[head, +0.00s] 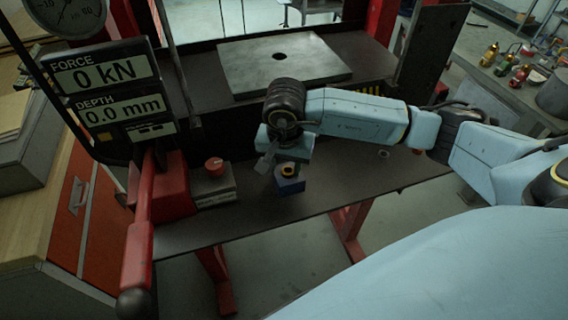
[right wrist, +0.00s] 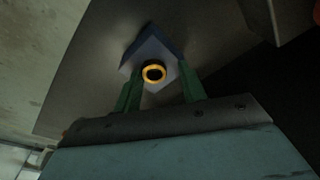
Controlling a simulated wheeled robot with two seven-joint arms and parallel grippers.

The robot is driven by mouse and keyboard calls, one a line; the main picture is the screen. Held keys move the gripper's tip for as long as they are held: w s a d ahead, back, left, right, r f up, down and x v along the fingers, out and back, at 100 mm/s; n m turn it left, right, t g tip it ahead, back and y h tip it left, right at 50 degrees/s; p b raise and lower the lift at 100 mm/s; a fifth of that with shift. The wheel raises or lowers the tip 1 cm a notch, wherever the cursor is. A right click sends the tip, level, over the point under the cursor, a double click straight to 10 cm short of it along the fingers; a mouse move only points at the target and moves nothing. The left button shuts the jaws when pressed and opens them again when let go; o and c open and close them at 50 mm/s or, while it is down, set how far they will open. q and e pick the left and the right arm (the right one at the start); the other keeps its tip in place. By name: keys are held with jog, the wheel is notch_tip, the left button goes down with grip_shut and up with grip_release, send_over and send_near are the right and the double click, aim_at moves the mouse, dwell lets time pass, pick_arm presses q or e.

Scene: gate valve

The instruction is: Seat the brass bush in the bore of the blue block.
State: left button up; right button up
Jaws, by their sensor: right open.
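The blue block (head: 291,187) stands on the dark press bench below my right gripper; it also shows in the right wrist view (right wrist: 152,47). The brass bush (head: 287,171) shows as a gold ring with a dark hole at the top of the block, and also in the right wrist view (right wrist: 153,66). I cannot tell how deep it sits in the bore, which it hides. My right gripper (right wrist: 160,92) is open, its green fingers apart on either side of the bush. In the head view its wrist partly covers the spot. My left gripper is not in view.
A steel plate (head: 283,66) with a hole lies on the press bed behind. A red knob on a grey box (head: 213,177) and a red lever (head: 140,230) stand at left. The display (head: 108,92) reads 0 kN and 0.0 mm. The bench (head: 370,165) is mostly clear at right.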

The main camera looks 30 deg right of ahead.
aim_at(286, 181)
jog(key=shift+s+d+f+g+p, duration=0.15)
jog(key=shift+s+f+g+p, duration=0.15)
jog(key=shift+s+f, duration=0.2)
notch_tip(286, 181, up, 13)
jog(key=shift+s+a, duration=0.25)
jog(key=shift+a, duration=0.15)
jog(key=shift+f, duration=0.15)
